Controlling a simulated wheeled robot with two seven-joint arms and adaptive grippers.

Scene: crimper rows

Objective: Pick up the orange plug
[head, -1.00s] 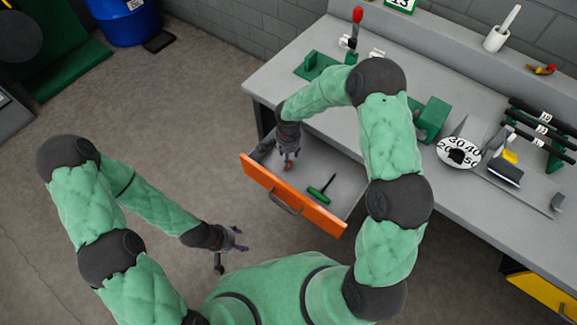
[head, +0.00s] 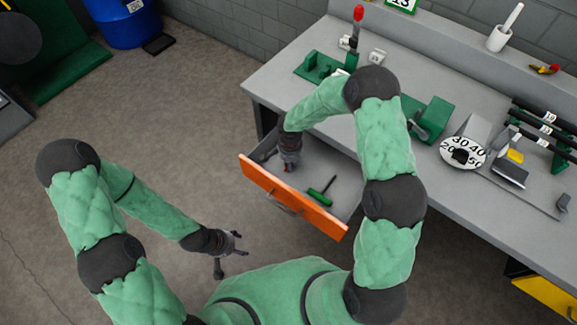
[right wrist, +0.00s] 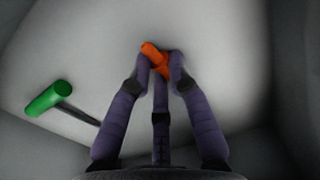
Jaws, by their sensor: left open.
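The orange plug (right wrist: 155,55) lies on the floor of the open drawer (head: 345,192). In the right wrist view, the fingertips of my right gripper (right wrist: 160,62) are down around it and partly cover it. The fingertips are close to its sides; whether they press on it is not clear. In the head view my right gripper (head: 288,165) reaches down into the drawer's left part, and the plug is mostly hidden there. My left gripper (head: 234,253) is open and empty, out over the floor left of the drawer.
A green-handled tool (head: 320,197) lies in the drawer, right of my right gripper; it also shows in the right wrist view (right wrist: 50,98). The drawer's orange front (head: 325,218) and walls surround the gripper. The grey bench top (head: 300,100) is above, with green fixtures.

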